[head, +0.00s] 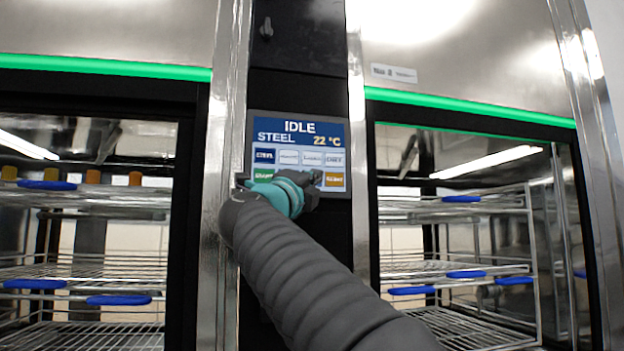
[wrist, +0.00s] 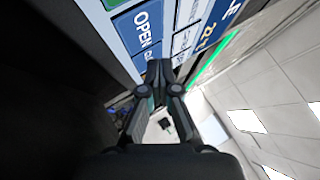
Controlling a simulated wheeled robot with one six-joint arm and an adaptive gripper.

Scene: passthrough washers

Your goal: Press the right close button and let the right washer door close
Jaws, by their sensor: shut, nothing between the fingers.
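The control panel screen (head: 300,132) sits on the dark column between the two washers and reads IDLE, STEEL, 22 °C. Below this text are rows of small buttons, including an orange one (head: 335,180) at the lower right. My gripper (head: 316,177) is shut and empty, in front of the lower button rows, and hides part of them. In the wrist view, my gripper's fingertips (wrist: 160,66) are close to the panel, near a blue button marked OPEN (wrist: 143,30); contact cannot be told. The right washer (head: 470,112) shows racks inside; whether its glass door is down is unclear.
The left washer (head: 105,70) stands across the column, with wire racks (head: 80,270) inside. Steel posts (head: 357,130) flank the panel. Wire racks (head: 455,208) with blue handles fill the right washer. Green light strips run above both openings.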

